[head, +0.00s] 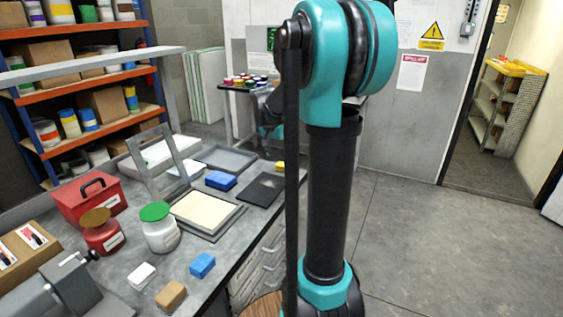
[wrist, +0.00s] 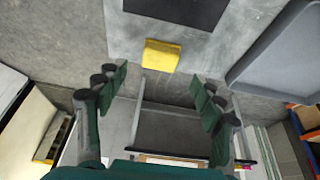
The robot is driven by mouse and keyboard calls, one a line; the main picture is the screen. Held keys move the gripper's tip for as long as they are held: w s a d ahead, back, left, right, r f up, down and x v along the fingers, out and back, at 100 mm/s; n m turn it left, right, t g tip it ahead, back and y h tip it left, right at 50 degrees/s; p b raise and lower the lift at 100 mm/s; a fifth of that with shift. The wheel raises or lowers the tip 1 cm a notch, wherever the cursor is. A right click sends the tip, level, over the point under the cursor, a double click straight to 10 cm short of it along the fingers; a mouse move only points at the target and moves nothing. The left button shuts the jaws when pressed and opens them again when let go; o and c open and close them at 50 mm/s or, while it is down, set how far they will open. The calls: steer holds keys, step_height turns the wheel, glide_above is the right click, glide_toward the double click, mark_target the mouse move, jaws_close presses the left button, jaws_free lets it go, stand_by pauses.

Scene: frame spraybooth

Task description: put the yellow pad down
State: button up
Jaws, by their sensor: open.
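The yellow pad (wrist: 162,55) lies on the grey bench top (wrist: 135,30) close to its edge in the wrist view. In the head view the pad (head: 280,166) shows as a small yellow block at the far end of the bench, beside my arm. My gripper (wrist: 161,84) is open and empty. Its two dark green fingers are spread to either side, with the pad beyond the gap between the fingertips. The fingers do not appear to touch the pad. In the head view my gripper is mostly hidden behind my arm.
A dark flat plate (head: 262,190) lies near the pad, and a grey tray (head: 224,158) is to its left. A blue block (head: 221,180) and a framed cream panel (head: 205,210) are nearer. A cart with paint pots (head: 247,81) stands behind. The floor at right is clear.

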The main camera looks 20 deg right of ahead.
steer(key=v, duration=0.6)
stand_by(0.3)
